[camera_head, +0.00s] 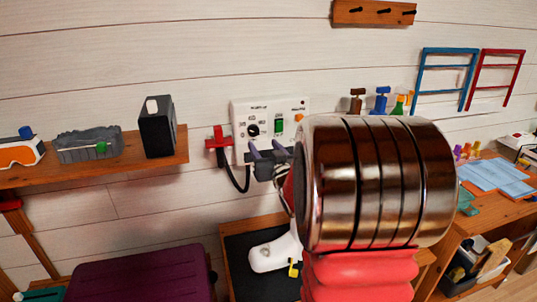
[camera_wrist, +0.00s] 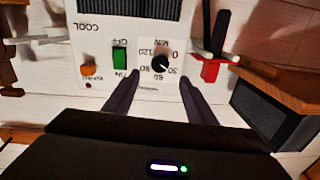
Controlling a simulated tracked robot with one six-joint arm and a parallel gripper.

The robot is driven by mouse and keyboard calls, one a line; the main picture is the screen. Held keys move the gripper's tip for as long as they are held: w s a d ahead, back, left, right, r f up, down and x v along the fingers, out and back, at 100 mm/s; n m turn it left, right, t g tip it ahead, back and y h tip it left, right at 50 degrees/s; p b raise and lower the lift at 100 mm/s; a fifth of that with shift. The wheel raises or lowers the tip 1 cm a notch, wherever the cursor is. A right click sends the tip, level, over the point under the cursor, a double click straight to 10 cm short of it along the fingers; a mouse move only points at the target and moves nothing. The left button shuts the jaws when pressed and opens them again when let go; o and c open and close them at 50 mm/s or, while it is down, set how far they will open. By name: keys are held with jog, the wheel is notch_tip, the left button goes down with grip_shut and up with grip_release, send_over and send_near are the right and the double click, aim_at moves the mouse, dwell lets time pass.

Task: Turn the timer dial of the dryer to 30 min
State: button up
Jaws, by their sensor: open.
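The dryer's white control panel (camera_head: 243,107) is on the wall in the head view; the wrist view shows it upside down (camera_wrist: 101,62). Its black round timer dial (camera_head: 253,130) has printed numbers around it; it also shows in the wrist view (camera_wrist: 160,63). A light mark shows on the dial, but I cannot tell exactly which number it points to. My gripper (camera_head: 267,149) is open in front of the panel. In the wrist view, its two dark fingers (camera_wrist: 159,80) are spread with the dial between and just beyond their tips. No contact is visible.
A green switch (camera_wrist: 120,58) and an orange lamp (camera_wrist: 88,71) sit beside the dial. A red plug-like part (camera_head: 219,142) with a black cable is left of the panel.

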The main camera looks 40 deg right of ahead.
jog(key=shift+v, duration=1.9)
jog(key=shift+f, duration=0.1)
jog(key=s+d+f+m+g, duration=0.15)
jog(key=s+f+g, duration=0.35)
jog(key=f, duration=0.5)
jog(key=s+a+f+g, duration=0.3)
jog(key=s+g, duration=0.1)
jog(key=s+a+r+n+y, duration=0.2)
jog(key=s+a, duration=0.3)
jog(key=a, duration=0.5)
jog(key=s+a+r+n+g+y, duration=0.1)
jog(key=s+a+r+n+y, duration=0.1)
jog(key=s+a, duration=0.3)
jog(key=s+a+r+n+g+y, duration=0.1)
jog(key=s+a, duration=0.5)
jog(key=a, duration=0.8)
notch_tip(320, 180, up, 3)
jog(key=shift+a+f+n+y, duration=0.2)
jog(key=shift+a+n+y, duration=0.1)
jog(key=shift+n+y, duration=0.15)
